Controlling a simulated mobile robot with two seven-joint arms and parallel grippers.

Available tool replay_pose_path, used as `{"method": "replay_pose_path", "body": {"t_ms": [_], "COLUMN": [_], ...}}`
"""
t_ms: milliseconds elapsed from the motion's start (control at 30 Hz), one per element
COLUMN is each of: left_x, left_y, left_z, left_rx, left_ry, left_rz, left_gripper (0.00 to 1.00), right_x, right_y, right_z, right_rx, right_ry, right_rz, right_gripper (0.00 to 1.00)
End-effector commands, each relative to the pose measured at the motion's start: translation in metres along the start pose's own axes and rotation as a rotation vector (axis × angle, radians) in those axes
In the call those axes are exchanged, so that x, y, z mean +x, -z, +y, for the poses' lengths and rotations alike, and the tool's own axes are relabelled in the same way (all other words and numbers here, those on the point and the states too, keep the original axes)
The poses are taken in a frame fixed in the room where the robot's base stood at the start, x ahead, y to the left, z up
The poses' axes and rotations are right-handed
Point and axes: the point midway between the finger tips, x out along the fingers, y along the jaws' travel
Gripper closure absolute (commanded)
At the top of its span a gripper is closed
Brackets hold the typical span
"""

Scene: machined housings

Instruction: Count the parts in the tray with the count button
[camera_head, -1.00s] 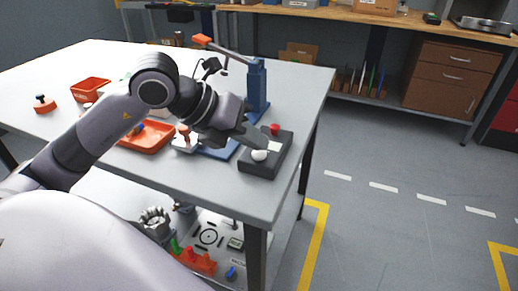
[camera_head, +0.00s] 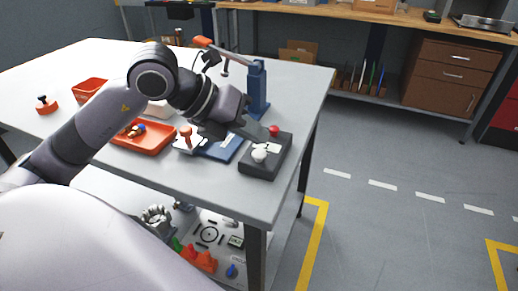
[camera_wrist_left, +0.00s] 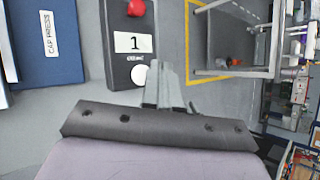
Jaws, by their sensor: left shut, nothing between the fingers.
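The count box (camera_head: 262,170) is a dark block near the table's right front edge, with a white button (camera_head: 259,155) and a red button (camera_head: 274,130). In the left wrist view its display (camera_wrist_left: 133,42) reads 1, between the red button (camera_wrist_left: 136,8) and the white button (camera_wrist_left: 139,75). My left gripper (camera_head: 262,136) is shut and empty, just above the box. In the wrist view its fingertips (camera_wrist_left: 164,68) are beside the white button, which is partly hidden. The orange tray (camera_head: 160,148) holds a few small parts, blue and yellowish; my arm is close over it. My right gripper is out of view.
A blue press (camera_head: 257,90) with an orange-handled lever stands behind my gripper. A blue plate (camera_wrist_left: 50,68), labelled "CAP PRESS", lies left of the box. A red-knobbed stamp-like piece (camera_head: 186,138) stands by the tray. Open floor lies right of the table.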

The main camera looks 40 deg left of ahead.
Motion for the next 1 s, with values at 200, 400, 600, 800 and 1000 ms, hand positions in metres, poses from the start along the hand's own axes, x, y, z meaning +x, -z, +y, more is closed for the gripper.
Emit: {"method": "replay_pose_path", "body": {"t_ms": [200, 400, 600, 800, 1000], "left_x": [-0.017, -0.031, -0.033, -0.033, -0.033], "left_y": [-0.013, -0.023, -0.024, -0.024, -0.024], "left_z": [-0.012, -0.022, -0.024, -0.024, -0.024], "left_rx": [0.001, 0.000, -0.001, -0.001, 0.000], "left_ry": [-0.001, -0.001, -0.001, -0.001, 0.000], "left_rz": [0.000, -0.001, 0.000, 0.000, 0.000], "left_gripper": [1.00, 1.00, 1.00, 1.00, 1.00], "right_x": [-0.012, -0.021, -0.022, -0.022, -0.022], "right_y": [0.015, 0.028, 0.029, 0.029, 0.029], "right_z": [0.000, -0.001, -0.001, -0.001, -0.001], "right_rx": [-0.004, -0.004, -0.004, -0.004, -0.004], "right_ry": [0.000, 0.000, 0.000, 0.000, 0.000], "right_rz": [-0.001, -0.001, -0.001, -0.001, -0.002], "right_gripper": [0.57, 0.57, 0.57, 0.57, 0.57]}}
